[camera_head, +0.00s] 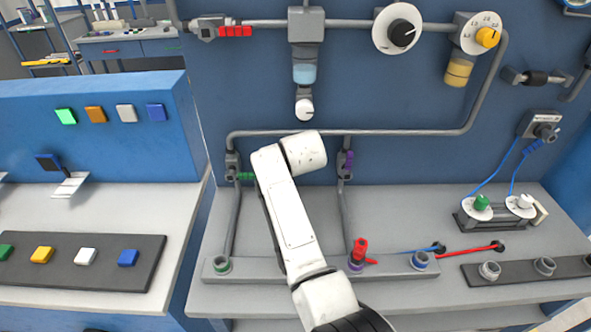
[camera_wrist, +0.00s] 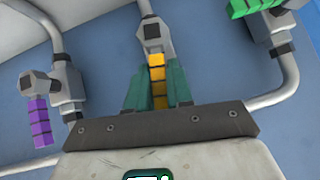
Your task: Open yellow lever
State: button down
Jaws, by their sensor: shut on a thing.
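The yellow lever (camera_wrist: 157,75) shows in the wrist view, hanging from a dark grey valve (camera_wrist: 152,32) on a pipe. My gripper (camera_wrist: 159,72) has its two teal fingers on either side of the lever, shut on it. The lever lies roughly in line with the pipe above it in this view. In the head view my white arm hides the yellow lever and my gripper's fingers.
A purple lever (camera_wrist: 40,122) is at the left of the wrist view and a green lever (camera_wrist: 243,8) at the upper right. Grey pipes (camera_head: 420,131) run across the blue wall. A red lever (camera_head: 236,31) is at the top. A red-handled part (camera_head: 360,249) stands on the bench.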

jog(key=shift+a+f+n+h+b, duration=0.15)
jog(key=shift+a+n+h+b, duration=0.3)
jog(key=shift+h, duration=0.25)
jog(key=c, duration=1.1)
grip_release()
jog(key=v, duration=1.1)
jog(key=shift+w+a, duration=0.1)
